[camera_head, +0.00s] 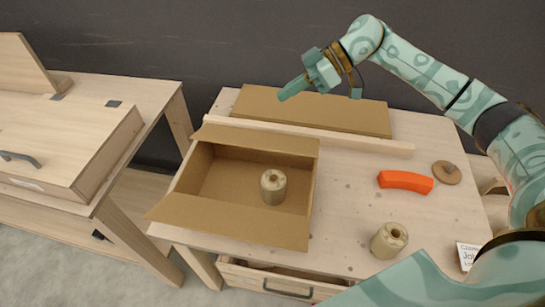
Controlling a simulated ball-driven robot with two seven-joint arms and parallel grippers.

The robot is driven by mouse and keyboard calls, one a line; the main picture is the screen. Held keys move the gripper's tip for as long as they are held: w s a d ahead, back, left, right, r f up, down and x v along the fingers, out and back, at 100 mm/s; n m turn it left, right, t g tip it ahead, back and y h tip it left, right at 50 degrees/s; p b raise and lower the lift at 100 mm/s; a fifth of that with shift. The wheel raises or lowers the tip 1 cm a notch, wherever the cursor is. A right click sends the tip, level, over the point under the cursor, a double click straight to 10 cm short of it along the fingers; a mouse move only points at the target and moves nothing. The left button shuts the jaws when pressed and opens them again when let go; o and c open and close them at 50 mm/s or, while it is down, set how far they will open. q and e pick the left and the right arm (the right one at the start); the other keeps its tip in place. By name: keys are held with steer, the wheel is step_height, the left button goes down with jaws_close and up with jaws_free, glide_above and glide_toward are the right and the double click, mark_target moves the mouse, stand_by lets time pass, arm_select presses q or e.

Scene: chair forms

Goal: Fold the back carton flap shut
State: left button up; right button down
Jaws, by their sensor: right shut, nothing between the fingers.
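An open brown cardboard carton (310,185) stands on the wooden table, with a beige spool-like cylinder (273,188) inside. Its back flap (262,138) is open along the far rim; its exact tilt is hard to tell. Its front flap (232,220) is folded outward toward me. My right gripper (285,96) is shut and empty, above and behind the back flap, apart from it. Its fingers point left and down. My left gripper is not in view.
A pale wooden bar (365,145) lies behind the carton, with a flat cardboard panel (310,108) beyond it. An orange curved block (405,182), a round wooden disc (447,173) and another beige cylinder (389,240) are at right. A wooden bench (150,92) stands left.

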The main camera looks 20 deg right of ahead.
steer(key=d+f+m+h, duration=0.1)
steer(key=d+m, duration=0.1)
steer(key=m+b, duration=0.1)
glide_toward(249, 146)
steer(key=w+a, duration=0.2)
steer(key=a, duration=0.1)
steer(key=shift+w, duration=0.25)
steer(key=f, duration=0.2)
steer(key=s+a+f, duration=0.1)
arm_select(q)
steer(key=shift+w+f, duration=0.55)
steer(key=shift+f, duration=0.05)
arm_select(e)
steer(key=shift+s+a+f, duration=0.1)
steer(key=shift+f, duration=0.3)
